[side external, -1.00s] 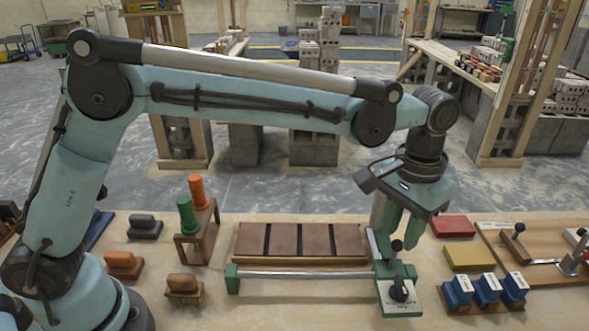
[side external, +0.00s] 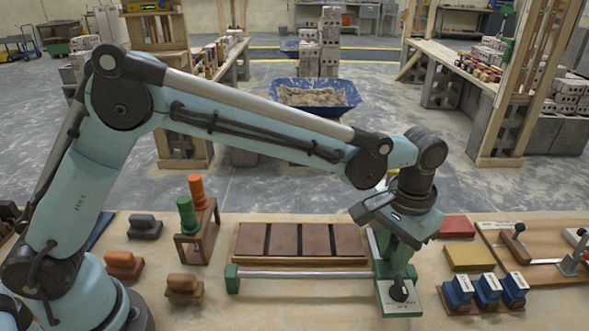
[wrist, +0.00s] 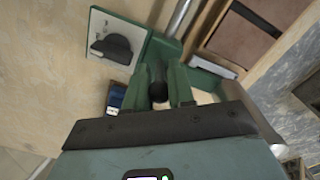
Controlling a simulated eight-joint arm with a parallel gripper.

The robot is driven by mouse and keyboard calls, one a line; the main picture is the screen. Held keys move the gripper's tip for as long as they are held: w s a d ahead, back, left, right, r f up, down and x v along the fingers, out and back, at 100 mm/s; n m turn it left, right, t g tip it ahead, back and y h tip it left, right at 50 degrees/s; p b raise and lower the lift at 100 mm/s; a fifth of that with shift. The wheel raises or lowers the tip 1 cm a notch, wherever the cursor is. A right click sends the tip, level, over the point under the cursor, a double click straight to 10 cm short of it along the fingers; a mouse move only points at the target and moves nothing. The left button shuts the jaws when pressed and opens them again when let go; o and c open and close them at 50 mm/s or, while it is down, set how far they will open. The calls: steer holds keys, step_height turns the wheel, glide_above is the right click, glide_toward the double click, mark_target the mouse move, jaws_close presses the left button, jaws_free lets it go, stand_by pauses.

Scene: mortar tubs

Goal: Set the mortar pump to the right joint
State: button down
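The green mortar pump (side external: 383,293) stands at the right end of a metal rail (side external: 300,275), with a dark dial on a pale plate (side external: 400,292). The plate also shows in the wrist view (wrist: 120,30). Brown bricks (side external: 285,240) with dark joints between them lie behind the rail. The right joint (side external: 332,240) is left of the pump. My gripper (side external: 398,268) is down over the pump. In the wrist view its fingers (wrist: 160,88) are either side of the pump's black knob (wrist: 158,80); whether they press on it is unclear.
Blue blocks (side external: 487,290) stand close to the pump's right, with yellow (side external: 468,258) and red (side external: 457,227) blocks behind. A wooden stand with green and orange cylinders (side external: 188,215) is left of the bricks. The bench in front of the rail is clear.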

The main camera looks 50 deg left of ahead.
steer(key=shift+s+a, duration=0.1)
steer(key=s+a, duration=1.5)
steer(key=shift+s+a, duration=0.35)
steer(key=shift+s, duration=0.05)
steer(key=c, duration=1.3)
jaws_free()
step_height(320, 180, up, 12)
steer(key=shift+r, duration=0.1)
steer(key=shift+f, duration=6.1)
